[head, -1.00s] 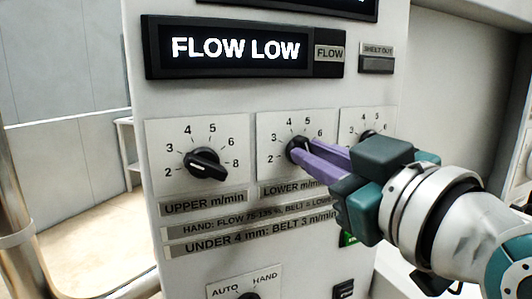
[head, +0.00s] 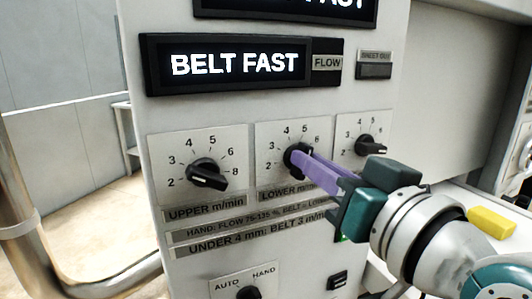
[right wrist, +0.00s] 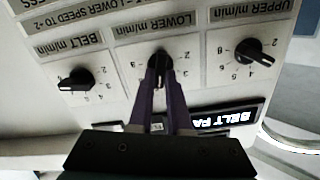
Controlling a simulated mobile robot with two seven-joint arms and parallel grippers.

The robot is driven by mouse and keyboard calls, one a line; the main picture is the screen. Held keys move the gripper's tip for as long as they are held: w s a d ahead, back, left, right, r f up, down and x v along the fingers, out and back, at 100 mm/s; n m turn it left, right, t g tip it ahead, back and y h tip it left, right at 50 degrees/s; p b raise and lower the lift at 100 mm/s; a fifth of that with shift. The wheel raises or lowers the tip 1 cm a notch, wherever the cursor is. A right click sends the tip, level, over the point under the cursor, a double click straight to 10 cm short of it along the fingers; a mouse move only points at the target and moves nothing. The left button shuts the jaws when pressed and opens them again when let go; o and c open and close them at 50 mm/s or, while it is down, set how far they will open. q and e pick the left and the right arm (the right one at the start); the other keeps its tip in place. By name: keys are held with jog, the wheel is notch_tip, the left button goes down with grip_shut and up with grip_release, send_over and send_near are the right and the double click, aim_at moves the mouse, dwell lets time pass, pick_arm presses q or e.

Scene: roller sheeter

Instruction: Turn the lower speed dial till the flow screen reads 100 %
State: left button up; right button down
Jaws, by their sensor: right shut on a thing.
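The flow screen (head: 225,65) reads "BELT FAST" in the head view, with a FLOW label at its right. The lower speed dial (head: 297,147) is a black knob on a white plate, in the middle of a row of three. My right gripper (head: 300,160) is shut on this knob with its purple fingers. In the right wrist view, upside down, the lower speed dial (right wrist: 160,55) shows between the fingertips. The fingers hide much of the knob and part of its scale, so I cannot read its setting. My left gripper is not in view.
The upper dial (head: 206,173) is left of the lower one, its pointer towards the lower right. The belt dial (head: 370,146) is close on the right. Below are an AUTO/HAND switch (head: 248,293) and an instruction plate (head: 250,238). A yellow object (head: 491,222) lies at the right.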

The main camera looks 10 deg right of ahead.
jog(key=shift+m, duration=0.4)
jog(key=c, duration=0.9)
grip_release()
jog(key=shift+o, duration=0.2)
jog(key=shift+s, duration=0.1)
jog(key=s+d+b, duration=0.1)
jog(key=s+d, duration=0.1)
jog(key=s, duration=0.7)
jog(key=shift+s+b, duration=0.3)
jog(key=shift+f, duration=0.1)
